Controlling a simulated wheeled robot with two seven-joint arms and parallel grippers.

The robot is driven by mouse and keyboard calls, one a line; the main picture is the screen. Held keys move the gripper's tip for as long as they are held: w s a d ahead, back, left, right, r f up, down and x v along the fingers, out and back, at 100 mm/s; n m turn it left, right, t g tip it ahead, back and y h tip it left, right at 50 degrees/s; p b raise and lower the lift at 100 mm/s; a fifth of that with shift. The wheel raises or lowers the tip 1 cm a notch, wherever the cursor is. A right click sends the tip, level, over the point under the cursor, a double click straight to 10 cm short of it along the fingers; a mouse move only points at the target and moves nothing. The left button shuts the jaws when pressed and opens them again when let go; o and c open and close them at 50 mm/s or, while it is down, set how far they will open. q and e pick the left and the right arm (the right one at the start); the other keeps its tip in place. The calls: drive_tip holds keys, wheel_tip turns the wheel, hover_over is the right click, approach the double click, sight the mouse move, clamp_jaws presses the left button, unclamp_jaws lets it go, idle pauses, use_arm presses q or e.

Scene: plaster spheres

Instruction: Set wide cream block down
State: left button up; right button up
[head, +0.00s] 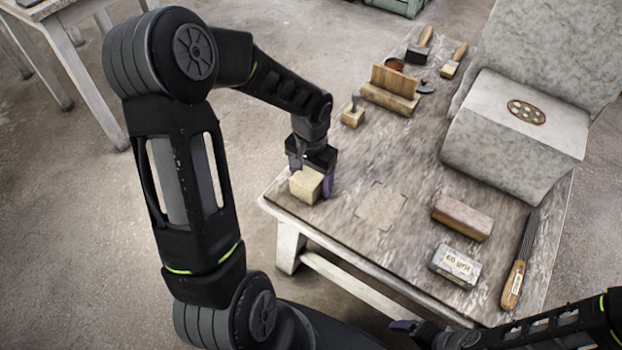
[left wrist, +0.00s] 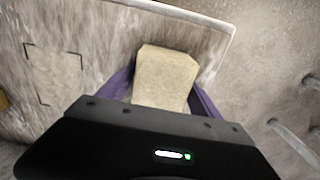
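The wide cream block (head: 305,185) is between the purple fingers of my left gripper (head: 313,180), at the table's near left corner. In the left wrist view the block (left wrist: 164,78) has one finger along each side, and the gripper looks shut on it. I cannot tell whether its underside touches the table. A pale square with corner marks (head: 380,206) lies bare on the table, to the right of the block. It also shows in the left wrist view (left wrist: 55,75). My right gripper (head: 405,326) shows only partly at the bottom, low beside the table's front edge.
On the table (head: 345,165) are a brown block (head: 462,217), a "60 grit" block (head: 455,266), a wooden-handled file (head: 518,270) and a large grey stone-like block (head: 510,140). A small wooden block (head: 353,116), a wooden holder (head: 391,92) and brushes stand at the back.

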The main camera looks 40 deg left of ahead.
use_arm(q)
clamp_jaws()
idle(0.6)
